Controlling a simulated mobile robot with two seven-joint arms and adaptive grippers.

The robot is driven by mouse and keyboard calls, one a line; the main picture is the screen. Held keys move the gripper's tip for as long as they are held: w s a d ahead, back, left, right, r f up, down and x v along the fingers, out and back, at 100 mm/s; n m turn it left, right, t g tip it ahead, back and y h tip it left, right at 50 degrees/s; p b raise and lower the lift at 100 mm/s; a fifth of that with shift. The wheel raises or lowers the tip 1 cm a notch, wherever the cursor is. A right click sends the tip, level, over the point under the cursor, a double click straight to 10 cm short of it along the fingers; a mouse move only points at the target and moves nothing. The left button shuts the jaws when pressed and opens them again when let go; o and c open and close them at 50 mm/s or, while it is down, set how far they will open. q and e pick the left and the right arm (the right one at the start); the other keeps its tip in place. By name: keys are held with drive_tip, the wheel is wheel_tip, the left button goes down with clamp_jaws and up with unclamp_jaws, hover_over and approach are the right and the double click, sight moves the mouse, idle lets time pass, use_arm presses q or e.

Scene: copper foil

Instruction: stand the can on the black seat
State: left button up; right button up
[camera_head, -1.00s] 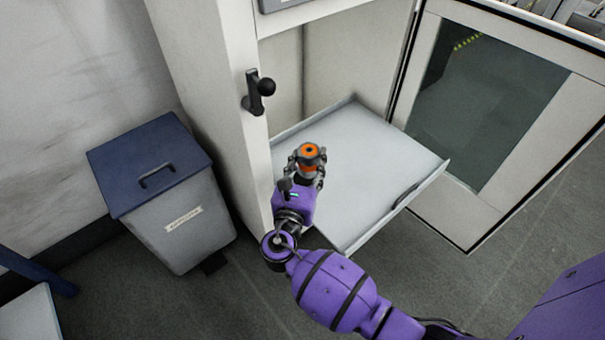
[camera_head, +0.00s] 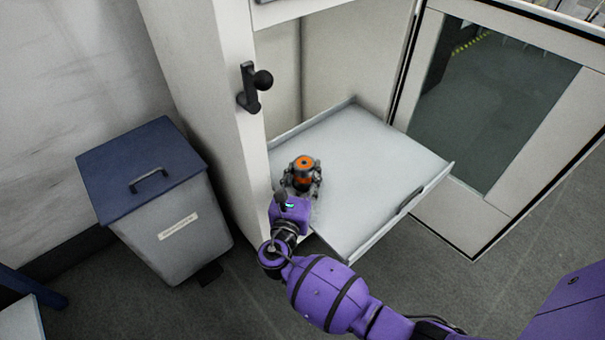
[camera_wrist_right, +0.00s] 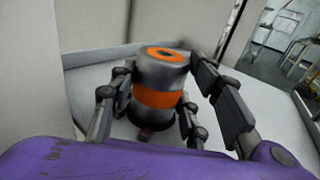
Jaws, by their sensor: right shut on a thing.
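The can (camera_head: 304,170) is grey with an orange top and an orange band. It is upright between the fingers of my right gripper (camera_head: 301,181), over the left part of a pale pull-out tray. In the right wrist view the can (camera_wrist_right: 158,84) stands between the fingers of my right gripper (camera_wrist_right: 160,105), which are shut on it. I cannot tell if its base touches the tray. No black seat shows in either view. My left gripper is not in view.
The pale tray (camera_head: 385,160) has a raised rim and is otherwise bare. The white cabinet wall (camera_head: 190,90) rises close at its left. An open glazed door (camera_head: 500,105) stands to the right. A grey bin (camera_head: 175,235) with a blue lid (camera_head: 140,170) stands at the left.

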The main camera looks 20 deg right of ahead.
drive_tip(key=o, duration=1.3)
drive_tip(key=shift+o, duration=0.2)
drive_tip(key=shift+s+a+r, duration=0.1)
drive_tip(key=shift+r, duration=0.05)
drive_tip(key=p+v, duration=0.2)
drive_tip(key=v, duration=0.9)
drive_tip(key=shift+s+a, duration=0.2)
drive_tip(key=shift+s, duration=0.05)
